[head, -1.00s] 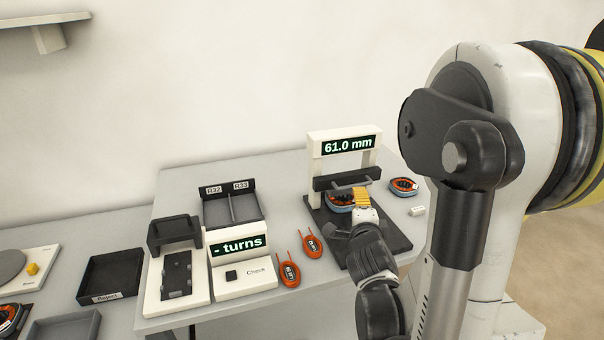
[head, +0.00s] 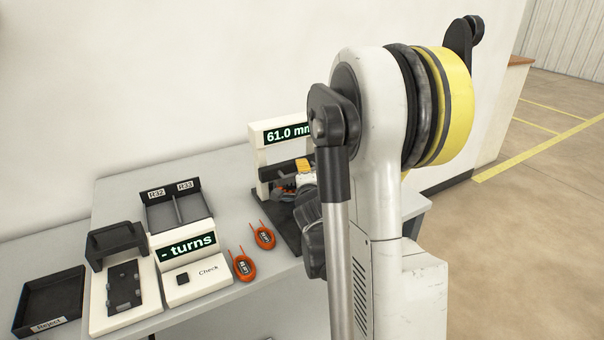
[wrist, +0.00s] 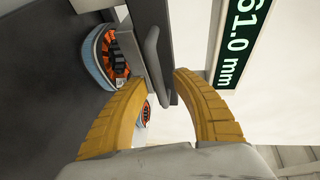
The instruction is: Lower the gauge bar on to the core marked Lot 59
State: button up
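The gauge has a white frame with a display (head: 287,134) reading 61.0 mm. The display also shows in the wrist view (wrist: 240,40). Its dark gauge bar (head: 279,173) spans the frame, and its handle (wrist: 152,55) shows in the wrist view. An orange and blue core (wrist: 106,58) sits on the gauge's dark base, below the bar; its marking is not readable, and I cannot tell whether the bar touches it. My gripper (wrist: 160,82) has its yellow fingers apart, with the handle close ahead between the tips. In the head view my arm partly hides the gauge.
Two orange cores with wire tails, one near the counter (head: 243,267) and one nearer the gauge (head: 264,237), lie on the table. The turns counter (head: 187,247), a two-slot bin (head: 158,216) and the Reject tray (head: 20,308) stand left. Another core (wrist: 146,112) shows beyond my fingers.

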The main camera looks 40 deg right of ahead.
grip_shut()
jog(key=shift+f, duration=0.1)
notch_tip(320, 180, down, 4)
jog(key=b, duration=0.3)
jog(key=shift+r, duration=0.25)
jog(key=shift+s+r, duration=0.15)
grip_release()
jog(key=shift+w, duration=0.2)
jog(key=shift+s+a, duration=0.1)
jog(key=shift+s, duration=0.05)
